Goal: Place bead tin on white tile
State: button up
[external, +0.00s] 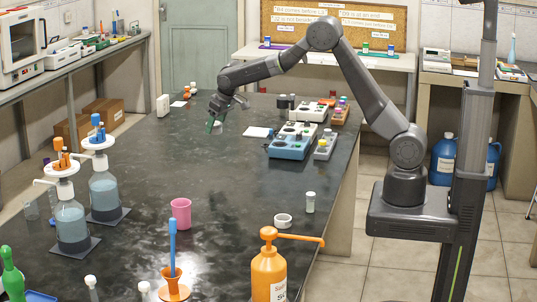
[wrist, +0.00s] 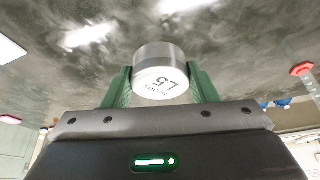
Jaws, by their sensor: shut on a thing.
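The bead tin (wrist: 160,72) is a short round grey tin with a white face marked "L5" in the wrist view. My gripper (wrist: 160,88) is shut on it, with one green finger on each side. In the external view my gripper (external: 213,126) is over the far left part of the dark bench, with the tin (external: 218,128) small between its fingers. I cannot tell whether the tin touches the bench. A flat white square, seemingly the white tile (external: 257,132), lies on the bench to the right of my gripper, apart from the tin.
A blue block with knobs (external: 289,147) and a white one (external: 303,114) stand right of the white square. A white upright block (external: 163,106) stands at the far left edge. A pink cup (external: 181,213) and flasks stand nearer. The bench middle is clear.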

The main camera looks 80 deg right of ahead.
jog(key=s+d+m+h, duration=0.1)
jog(key=s+d+m, duration=0.15)
jog(key=d, duration=1.25)
jog(key=m+g+h+p, duration=0.1)
jog(key=m, duration=0.3)
send_over(263, 134)
jog(key=s, duration=0.1)
notch_tip(263, 134, down, 4)
jog(key=shift+s+a+f+p, duration=0.1)
jog(key=shift+a+f+p, duration=0.15)
jog(key=shift+f, duration=1)
jog(key=shift+a+f+p, duration=0.2)
jog(key=shift+f, duration=1)
jog(key=shift+f+b, duration=0.45)
jog(key=shift+b, duration=0.15)
jog(key=o, duration=1)
